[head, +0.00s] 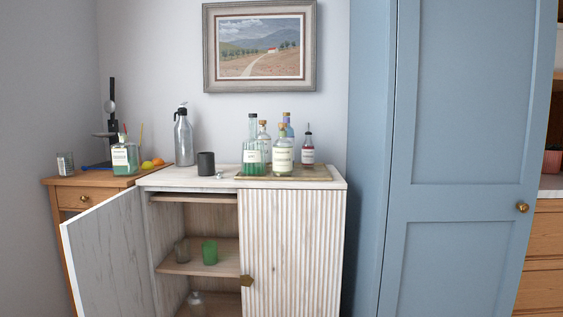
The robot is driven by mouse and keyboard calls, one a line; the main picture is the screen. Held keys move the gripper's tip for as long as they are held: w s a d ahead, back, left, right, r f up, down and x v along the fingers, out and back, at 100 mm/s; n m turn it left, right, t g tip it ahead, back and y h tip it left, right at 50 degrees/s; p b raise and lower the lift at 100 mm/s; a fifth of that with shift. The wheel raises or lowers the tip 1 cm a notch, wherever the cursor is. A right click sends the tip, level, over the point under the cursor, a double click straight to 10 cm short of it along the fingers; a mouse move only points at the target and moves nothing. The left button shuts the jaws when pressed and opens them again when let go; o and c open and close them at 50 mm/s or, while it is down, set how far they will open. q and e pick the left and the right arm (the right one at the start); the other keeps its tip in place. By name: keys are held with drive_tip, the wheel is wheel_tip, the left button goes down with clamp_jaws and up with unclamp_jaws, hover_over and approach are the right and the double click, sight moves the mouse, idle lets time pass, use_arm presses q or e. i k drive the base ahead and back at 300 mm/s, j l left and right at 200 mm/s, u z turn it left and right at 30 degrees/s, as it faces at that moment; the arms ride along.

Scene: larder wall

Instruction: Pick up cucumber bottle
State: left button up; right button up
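Several bottles stand on a tray (315,174) on top of the white cabinet. A green-tinted ribbed bottle (252,166) with a pale label is at the tray's left. A bottle with a cork top and cream label (283,156) stands in front, beside it. A blue-topped bottle (287,120) and a clear corked bottle (264,136) are partly hidden behind. A small red bottle (308,151) stands at the right. A squat green bottle (124,158) stands on the wooden side table. I cannot read which label says cucumber. Neither gripper is in view.
The white cabinet's (164,181) left door (108,250) hangs open; cups stand on its shelf. A dark cup (205,164) and steel siphon (183,138) stand left of the tray. Lemon and orange (158,162) lie on the side table. A tall blue cupboard (455,150) closes the right side.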

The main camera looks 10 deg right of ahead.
sight(124, 153)
drive_tip(key=i+u, duration=0.15)
drive_tip(key=u, duration=0.3)
drive_tip(key=i+u, duration=0.2)
drive_tip(key=u, duration=0.3)
drive_tip(key=i+u, duration=0.2)
drive_tip(key=u, duration=0.25)
